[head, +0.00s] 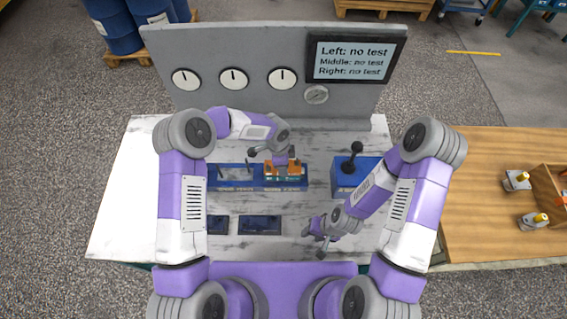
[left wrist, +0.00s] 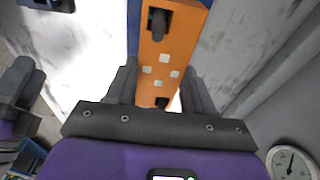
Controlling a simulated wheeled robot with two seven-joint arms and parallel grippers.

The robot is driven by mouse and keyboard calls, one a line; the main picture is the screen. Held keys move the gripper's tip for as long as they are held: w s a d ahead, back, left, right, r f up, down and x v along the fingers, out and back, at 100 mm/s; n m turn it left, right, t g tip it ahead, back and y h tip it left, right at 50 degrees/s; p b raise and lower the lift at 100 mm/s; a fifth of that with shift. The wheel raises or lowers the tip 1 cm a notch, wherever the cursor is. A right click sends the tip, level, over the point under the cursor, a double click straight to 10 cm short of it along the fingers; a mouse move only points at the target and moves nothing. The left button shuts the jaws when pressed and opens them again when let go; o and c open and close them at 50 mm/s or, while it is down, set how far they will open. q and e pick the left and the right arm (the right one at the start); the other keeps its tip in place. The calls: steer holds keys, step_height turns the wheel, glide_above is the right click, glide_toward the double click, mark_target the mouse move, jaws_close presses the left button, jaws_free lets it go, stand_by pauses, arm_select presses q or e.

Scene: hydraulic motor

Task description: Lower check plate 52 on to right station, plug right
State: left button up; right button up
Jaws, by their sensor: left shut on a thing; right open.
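An orange check plate (head: 271,169) is at the right end of the long blue station block (head: 225,184). My left gripper (head: 284,160) is above it and shut on it. In the left wrist view the orange plate (left wrist: 158,60) lies between the fingers, with several pale squares and dark fittings on its face. No number is readable on it. The right station under the plate is mostly hidden, so I cannot tell if the plate is seated or just above. My right gripper (head: 318,241) is open and empty over the front of the table.
A blue box with a black lever (head: 352,162) stands right of the station block. Dark blue trays (head: 260,224) lie in front. The back panel has gauges (head: 233,79) and a screen (head: 353,60) reading "no test" for left, middle and right. A wooden table (head: 490,210) stands at right.

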arm_select(q)
steer(key=shift+f+b, duration=0.45)
steer(key=shift+b, duration=0.05)
arm_select(e)
steer(key=shift+f, duration=0.5)
arm_select(q)
steer(key=o, duration=1.5)
steer(key=r, duration=0.5)
steer(key=a+r, duration=0.1)
steer(key=r, duration=0.1)
steer(key=shift+r, duration=0.25)
arm_select(e)
steer(key=shift+f, duration=0.1)
steer(key=shift+s, duration=0.1)
